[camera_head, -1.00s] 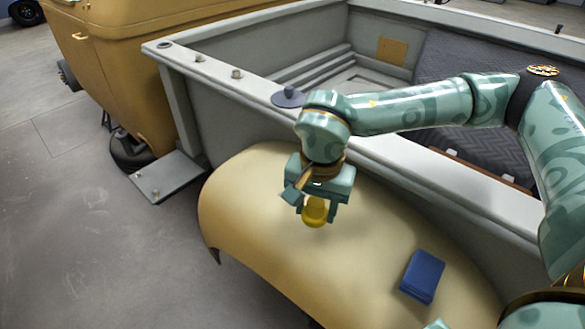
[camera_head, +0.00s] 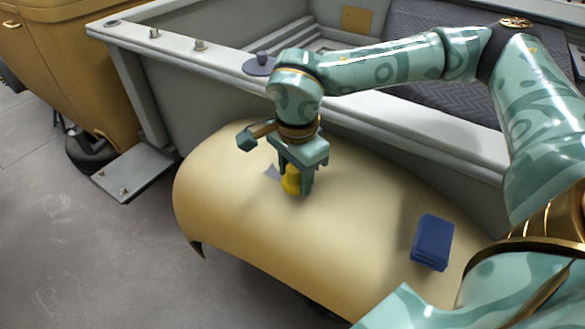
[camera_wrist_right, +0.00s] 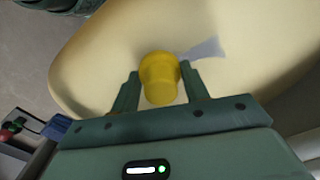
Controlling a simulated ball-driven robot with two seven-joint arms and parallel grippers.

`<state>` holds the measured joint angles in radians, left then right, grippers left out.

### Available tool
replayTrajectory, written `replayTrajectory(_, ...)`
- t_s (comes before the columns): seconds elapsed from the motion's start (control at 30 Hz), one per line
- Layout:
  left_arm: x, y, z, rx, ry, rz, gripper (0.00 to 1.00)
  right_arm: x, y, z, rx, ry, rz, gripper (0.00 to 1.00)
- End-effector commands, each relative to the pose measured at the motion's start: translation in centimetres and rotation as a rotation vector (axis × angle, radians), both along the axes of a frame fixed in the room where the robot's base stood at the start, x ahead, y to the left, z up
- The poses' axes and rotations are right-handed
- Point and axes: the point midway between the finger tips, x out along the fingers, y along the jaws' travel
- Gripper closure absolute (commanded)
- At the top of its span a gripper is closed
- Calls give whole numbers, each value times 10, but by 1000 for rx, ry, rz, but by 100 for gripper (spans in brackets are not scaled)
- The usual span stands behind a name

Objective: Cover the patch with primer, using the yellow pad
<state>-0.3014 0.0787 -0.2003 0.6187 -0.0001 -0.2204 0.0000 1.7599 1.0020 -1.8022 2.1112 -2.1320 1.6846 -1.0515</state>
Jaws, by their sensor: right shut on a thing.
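My right gripper (camera_head: 294,190) is shut on the yellow pad (camera_head: 291,180), a small rounded knob-like piece. It is low over the cream curved fender, and the pad seems to touch the surface. The right wrist view also shows the yellow pad (camera_wrist_right: 158,82) between the two fingers. A small grey area (camera_head: 271,172) with pointed edges lies on the fender just left of the pad; I cannot tell whether it is bare patch or primer. It also shows in the right wrist view (camera_wrist_right: 206,49), beside the pad. Part of it may be hidden. My left gripper is not in view.
The cream fender (camera_head: 230,215) curves down to the grey floor. A dark blue block (camera_head: 432,242) lies on its right part. The truck bed's pale rail (camera_head: 210,62) runs behind, with a dark disc with a knob (camera_head: 260,65) on it.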

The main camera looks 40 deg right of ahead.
Motion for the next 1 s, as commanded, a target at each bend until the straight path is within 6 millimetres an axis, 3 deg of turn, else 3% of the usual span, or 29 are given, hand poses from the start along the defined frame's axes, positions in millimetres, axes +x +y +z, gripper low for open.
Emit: replayTrajectory(1.0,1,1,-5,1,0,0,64,0,0,-10,0,0,1,73)
